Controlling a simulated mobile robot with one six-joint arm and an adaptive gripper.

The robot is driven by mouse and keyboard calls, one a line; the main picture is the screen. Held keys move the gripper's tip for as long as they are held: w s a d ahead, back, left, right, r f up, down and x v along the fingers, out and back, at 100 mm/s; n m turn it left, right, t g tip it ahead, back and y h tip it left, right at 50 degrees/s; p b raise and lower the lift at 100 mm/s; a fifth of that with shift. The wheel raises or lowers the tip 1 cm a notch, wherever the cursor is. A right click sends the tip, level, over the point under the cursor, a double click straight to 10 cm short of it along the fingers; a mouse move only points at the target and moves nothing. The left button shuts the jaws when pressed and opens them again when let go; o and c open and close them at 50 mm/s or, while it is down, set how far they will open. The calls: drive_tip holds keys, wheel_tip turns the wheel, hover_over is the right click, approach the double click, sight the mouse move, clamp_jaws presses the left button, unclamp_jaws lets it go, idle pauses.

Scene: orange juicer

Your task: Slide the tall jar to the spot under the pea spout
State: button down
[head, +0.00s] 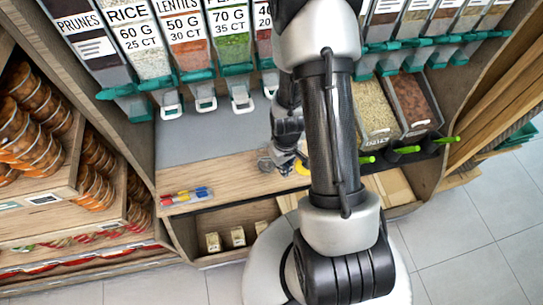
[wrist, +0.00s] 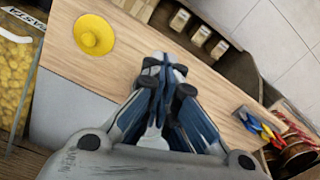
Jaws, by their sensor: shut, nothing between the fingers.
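My gripper (wrist: 163,62) is shut and empty, low over the wooden counter in the wrist view. In the head view my gripper (head: 286,162) is small and partly behind my arm. A grey, see-through round shape (head: 265,161) shows just left of it; I cannot tell whether this is the tall jar or whether they touch. No jar stands out clearly in the wrist view. A dispenser with green contents (head: 233,47), labelled 70 G 35 CT, looks like the pea one. Its white-handled spout (head: 241,101) hangs over the grey back strip.
A round yellow lid-like piece (wrist: 93,35) lies on the wooden counter (wrist: 115,65). Coloured markers (head: 187,196) lie at the counter's left front. Bins of grain (head: 376,108) stand at the right. The grey strip (head: 200,133) below the spouts looks clear.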

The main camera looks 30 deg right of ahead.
sight(270, 165)
drive_tip(key=f+b, duration=0.1)
drive_tip(key=f, duration=0.2)
drive_tip(key=f+b, duration=0.1)
drive_tip(key=f, duration=0.2)
drive_tip(key=f+b, duration=0.1)
drive_tip(key=f, duration=0.2)
drive_tip(key=shift+s+a+f, duration=0.1)
drive_tip(key=shift+s+f, duration=0.15)
drive_tip(key=shift+f, duration=0.1)
drive_tip(key=w+b, duration=0.1)
drive_tip(key=w, duration=0.2)
drive_tip(key=shift+w+a, duration=0.1)
drive_tip(key=shift+w, duration=0.5)
drive_tip(key=shift+w, duration=0.1)
drive_tip(key=w, duration=0.3)
drive_tip(key=shift+w+a, duration=0.15)
drive_tip(key=shift+w, duration=0.25)
drive_tip(key=shift+s, duration=0.1)
